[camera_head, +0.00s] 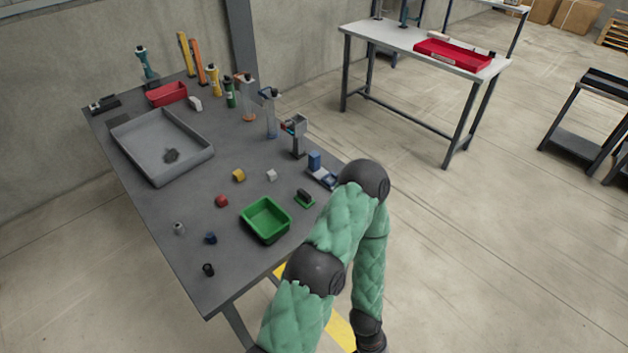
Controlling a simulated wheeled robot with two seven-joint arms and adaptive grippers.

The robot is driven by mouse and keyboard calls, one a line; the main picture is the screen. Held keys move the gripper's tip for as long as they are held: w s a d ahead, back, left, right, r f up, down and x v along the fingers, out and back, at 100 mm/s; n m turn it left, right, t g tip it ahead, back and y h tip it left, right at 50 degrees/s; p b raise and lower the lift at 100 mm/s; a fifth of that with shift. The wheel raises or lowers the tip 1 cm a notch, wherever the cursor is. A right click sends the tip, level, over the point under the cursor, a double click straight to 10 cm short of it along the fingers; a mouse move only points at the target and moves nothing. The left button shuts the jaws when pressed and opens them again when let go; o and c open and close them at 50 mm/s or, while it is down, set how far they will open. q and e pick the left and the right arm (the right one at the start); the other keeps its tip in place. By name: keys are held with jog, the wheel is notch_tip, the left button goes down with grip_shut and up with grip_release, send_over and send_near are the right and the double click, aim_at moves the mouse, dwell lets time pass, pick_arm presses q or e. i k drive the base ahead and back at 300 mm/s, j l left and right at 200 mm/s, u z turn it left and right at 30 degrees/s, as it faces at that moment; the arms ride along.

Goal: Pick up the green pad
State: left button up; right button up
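A small green pad (303,202) lies on the grey table (165,225) near its right edge, just right of the green bin. A small dark block sits on top of the pad, so part of its surface is hidden. One of my arms, in a green quilted cover, rises from the bottom edge to the right of the table, bends at a dark joint beside the pad and hangs down again. Its lower end is cut off by the bottom edge, and no fingertips show. My other arm and gripper are out of view.
A green bin (246,219) stands left of the pad. A blue part (314,161) lies behind it, near my arm. Small loose pieces, including a red ball (221,201) and a yellow piece (239,175), lie around. A large grey tray (199,164) fills the far left.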

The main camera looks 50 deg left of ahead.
aim_at(304, 198)
jog(key=i, duration=0.55)
jog(key=i+l+u, duration=0.15)
jog(key=i, duration=0.35)
jog(key=i+l, duration=0.1)
jog(key=i, duration=0.45)
jog(key=u, duration=2.2)
